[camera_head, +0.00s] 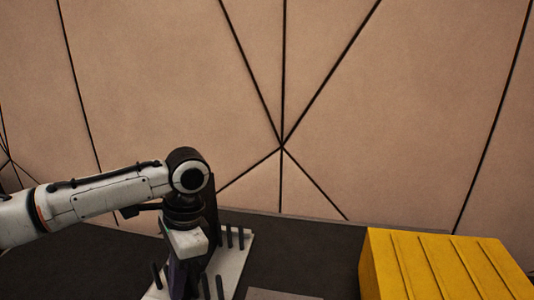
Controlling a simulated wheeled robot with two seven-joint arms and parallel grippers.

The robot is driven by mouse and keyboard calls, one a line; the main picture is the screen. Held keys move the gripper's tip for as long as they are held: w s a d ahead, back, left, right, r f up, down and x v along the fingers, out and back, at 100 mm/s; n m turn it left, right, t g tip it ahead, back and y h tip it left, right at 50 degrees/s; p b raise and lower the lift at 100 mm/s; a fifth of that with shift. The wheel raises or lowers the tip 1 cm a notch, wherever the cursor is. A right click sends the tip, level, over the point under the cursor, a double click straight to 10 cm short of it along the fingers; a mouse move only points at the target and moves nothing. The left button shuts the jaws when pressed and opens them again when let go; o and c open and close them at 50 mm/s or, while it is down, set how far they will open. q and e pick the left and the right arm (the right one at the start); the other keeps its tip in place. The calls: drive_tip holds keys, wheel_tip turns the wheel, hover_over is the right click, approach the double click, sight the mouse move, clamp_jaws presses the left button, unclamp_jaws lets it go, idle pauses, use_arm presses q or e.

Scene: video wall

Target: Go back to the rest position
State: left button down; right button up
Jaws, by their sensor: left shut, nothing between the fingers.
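My left arm reaches in from the left, and its wrist bends down at the middle left. My left gripper (184,282) points downward over a pale board, shut with nothing held. Its lower end is dark and partly lost against the board and the dark surface, so its exact height above them is unclear. My right gripper is out of view.
The pale board (236,264) carries several dark upright pegs. A yellow ribbed block (440,265) stands at the lower right. A flat greyish piece (280,295) shows at the bottom edge. The dark surface (310,255) between board and block is clear. A beige panelled wall (400,120) rises behind.

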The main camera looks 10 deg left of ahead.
use_arm(q)
drive_tip(key=s+d+f+m+t+h, duration=0.1)
drive_tip(key=s+d+f+h, duration=0.2)
drive_tip(key=s+d+f, duration=0.45)
drive_tip(key=s+d+f+t+h, duration=0.25)
drive_tip(key=d+f, duration=0.25)
drive_tip(key=d, duration=0.5)
drive_tip(key=s+a+f+n+t+y, duration=0.1)
drive_tip(key=s+a+f+n+y, duration=0.1)
drive_tip(key=s+a+n, duration=0.55)
drive_tip(key=s+a+f+n+t+y, duration=0.15)
drive_tip(key=s+a, duration=0.25)
drive_tip(key=a, duration=0.7)
drive_tip(key=w+d+f+t+h, duration=0.1)
drive_tip(key=w+d+f+t, duration=0.1)
drive_tip(key=f, duration=0.4)
drive_tip(key=w+d+f+t+h, duration=0.1)
drive_tip(key=w+d+f+t, duration=0.1)
drive_tip(key=d+f, duration=0.2)
wheel_tip(320, 180, down, 3)
drive_tip(key=shift+w+f+h, duration=0.2)
drive_tip(key=shift+w+h, duration=0.1)
